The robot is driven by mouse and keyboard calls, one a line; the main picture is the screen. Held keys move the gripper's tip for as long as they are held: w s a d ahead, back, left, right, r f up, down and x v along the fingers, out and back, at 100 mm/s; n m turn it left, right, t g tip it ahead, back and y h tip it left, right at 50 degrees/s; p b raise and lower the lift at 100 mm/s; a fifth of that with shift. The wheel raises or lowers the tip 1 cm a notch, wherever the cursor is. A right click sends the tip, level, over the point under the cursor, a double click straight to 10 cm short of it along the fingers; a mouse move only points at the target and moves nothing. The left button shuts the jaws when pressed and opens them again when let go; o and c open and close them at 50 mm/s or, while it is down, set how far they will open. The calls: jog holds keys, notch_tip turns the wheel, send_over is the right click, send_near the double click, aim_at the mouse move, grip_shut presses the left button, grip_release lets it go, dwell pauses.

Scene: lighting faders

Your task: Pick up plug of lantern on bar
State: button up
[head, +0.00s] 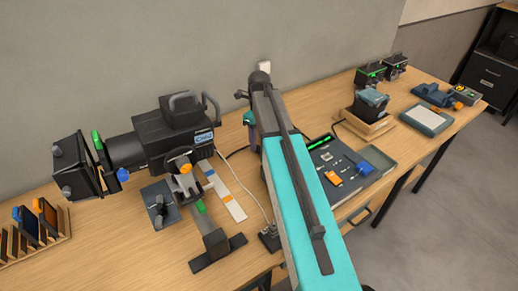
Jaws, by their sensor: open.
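The lantern (165,135), a black stage light, hangs on a short stand with a dark foot (217,250) at the left of the table. A thin pale cable (243,185) leaves its right side and runs down toward a small dark block (269,238) near the front edge. I cannot tell whether this block is the plug or a socket; my arm partly covers its surroundings. My teal arm link crosses the middle of the view. My gripper is not clearly visible; the far end of the arm hides that area.
Colour filters stand in a wooden rack (30,250) at far left. A grey tray (340,165) with small parts lies right of my arm. A dark device in a wooden cradle (368,126), a shallow blue-grey tray (427,119) and black units with green fronts (383,72) stand farther right.

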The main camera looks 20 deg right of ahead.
aim_at(259, 146)
jog(key=shift+w+f+p, duration=0.1)
jog(key=shift+f+p, duration=0.5)
jog(key=shift+f, duration=1.2)
jog(key=c, duration=1.1)
